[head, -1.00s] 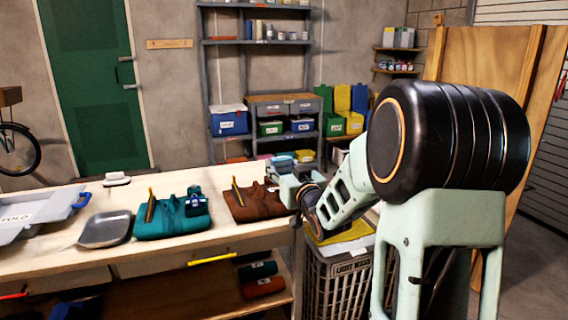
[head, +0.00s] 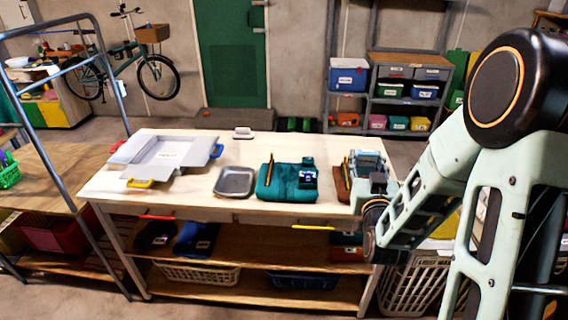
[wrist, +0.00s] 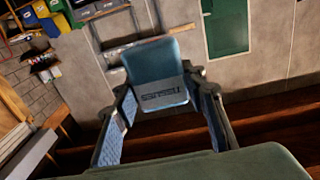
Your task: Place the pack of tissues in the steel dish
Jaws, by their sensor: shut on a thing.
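The pack of tissues (wrist: 158,72) is light blue with a grey printed label. My gripper (wrist: 160,88) is shut on it, one finger at each side, in the wrist view. In the head view my gripper (head: 377,180) is at the right end of the work table, and the pack (head: 368,159) shows in front of or above the brown folded item. The steel dish (head: 235,182) is a shallow grey square dish on the table, left of my gripper. It looks empty. The dish is not seen in the wrist view.
A teal folded item (head: 275,187) with a pencil and small dark box lies between dish and gripper. A brown folded item (head: 342,185) is partly hidden by my arm. A grey open carton (head: 165,150) lies left of the dish. A metal frame (head: 75,110) stands at left.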

